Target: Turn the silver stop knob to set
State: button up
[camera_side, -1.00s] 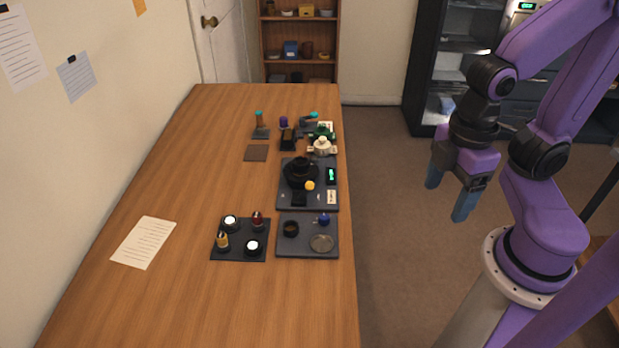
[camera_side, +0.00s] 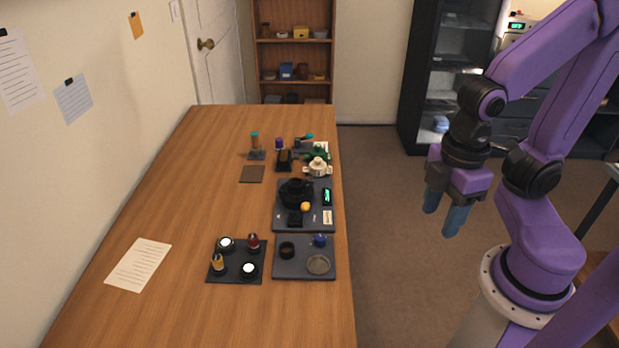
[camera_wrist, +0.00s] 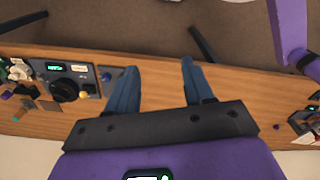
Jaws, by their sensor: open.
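No silver stop knob can be made out for certain in either view. A dark base plate (camera_side: 285,224) near the table's right edge carries a round black unit (camera_side: 297,192), a small orange-yellow ball-shaped part (camera_side: 305,206), a green-lit display (camera_side: 327,196) and a pale label (camera_side: 327,217). In the wrist view the black unit (camera_wrist: 64,91) and display (camera_wrist: 55,67) show at the left. My gripper (camera_side: 444,222) is open and empty, off the table's right side and well apart from the plate. Its two blue fingers (camera_wrist: 157,72) are spread with nothing between them.
In front of the plate lies a grey tray (camera_side: 300,270) with a blue knob-like part, a black ring and a round disc. A black mat (camera_side: 240,274) left of it holds several small parts. Small tools and a green-and-cream object stand behind. The table's left side is mostly clear.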

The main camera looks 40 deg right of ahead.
jog(key=w+a+r+n, duration=0.1)
jog(key=w+a, duration=0.1)
jog(key=w, duration=0.4)
jog(key=w+a+r, duration=0.1)
jog(key=w+a, duration=0.2)
jog(key=w, duration=0.4)
jog(key=n, duration=0.4)
send_over(309, 178)
notch_tip(309, 178, down, 7)
notch_tip(309, 178, down, 17)
jog(key=shift+s+f, duration=0.1)
grip_shut()
